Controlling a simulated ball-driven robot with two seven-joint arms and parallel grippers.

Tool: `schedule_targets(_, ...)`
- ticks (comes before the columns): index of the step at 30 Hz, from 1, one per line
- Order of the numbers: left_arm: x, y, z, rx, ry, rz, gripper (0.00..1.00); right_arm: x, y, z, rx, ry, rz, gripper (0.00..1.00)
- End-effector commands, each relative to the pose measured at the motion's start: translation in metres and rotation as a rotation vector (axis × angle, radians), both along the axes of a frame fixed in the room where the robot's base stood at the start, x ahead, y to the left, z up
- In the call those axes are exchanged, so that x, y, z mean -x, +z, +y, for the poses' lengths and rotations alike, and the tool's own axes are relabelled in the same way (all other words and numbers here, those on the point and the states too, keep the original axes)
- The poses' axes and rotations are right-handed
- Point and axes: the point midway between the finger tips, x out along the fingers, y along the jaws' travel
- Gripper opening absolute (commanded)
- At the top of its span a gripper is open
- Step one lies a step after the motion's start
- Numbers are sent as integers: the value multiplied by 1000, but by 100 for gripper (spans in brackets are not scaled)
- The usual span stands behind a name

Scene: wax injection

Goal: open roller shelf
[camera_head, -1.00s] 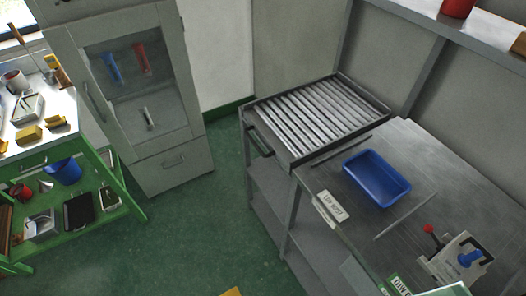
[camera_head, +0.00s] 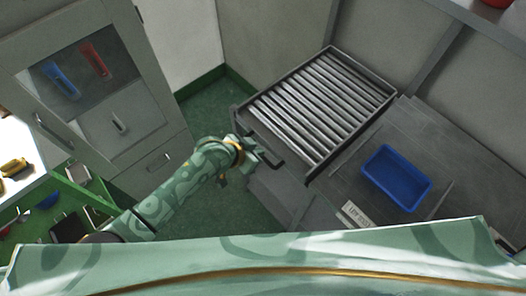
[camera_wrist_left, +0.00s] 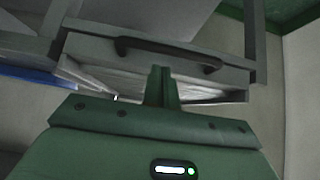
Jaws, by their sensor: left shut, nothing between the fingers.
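The roller shelf (camera_head: 320,105) is a dark-framed tray of metal rollers at the top of a grey cabinet. Its dark handle (camera_head: 272,160) is on the front panel, and the handle also shows in the left wrist view (camera_wrist_left: 168,50). My left gripper (camera_head: 258,153) is at the handle from the front-left side. In the left wrist view, its fingers (camera_wrist_left: 161,74) are shut together with nothing between them, close to the handle's middle. I cannot tell whether they touch the handle. My right gripper is not in view.
A blue bin (camera_head: 397,178) stands on the grey worktop (camera_head: 432,130) right of the shelf. A grey cabinet with a glass door (camera_head: 85,75) is at the left. A green bench with tools is at the far left. The green floor (camera_head: 215,110) between is clear.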

Motion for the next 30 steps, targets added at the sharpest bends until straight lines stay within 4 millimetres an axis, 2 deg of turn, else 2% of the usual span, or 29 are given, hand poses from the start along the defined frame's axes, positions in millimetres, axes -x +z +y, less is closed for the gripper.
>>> schedule_targets(1,-3,-10,-5,0,0,2,0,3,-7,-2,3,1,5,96)
schedule_targets(6,-12,-24,-15,-1,1,1,0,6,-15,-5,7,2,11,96)
schedule_targets(20,-15,-27,-19,0,2,-1,0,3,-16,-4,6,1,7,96)
schedule_targets(26,-8,-25,-10,-3,1,1,0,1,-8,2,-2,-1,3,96)
schedule_targets(30,8,-24,11,-5,2,3,0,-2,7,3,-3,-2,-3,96)
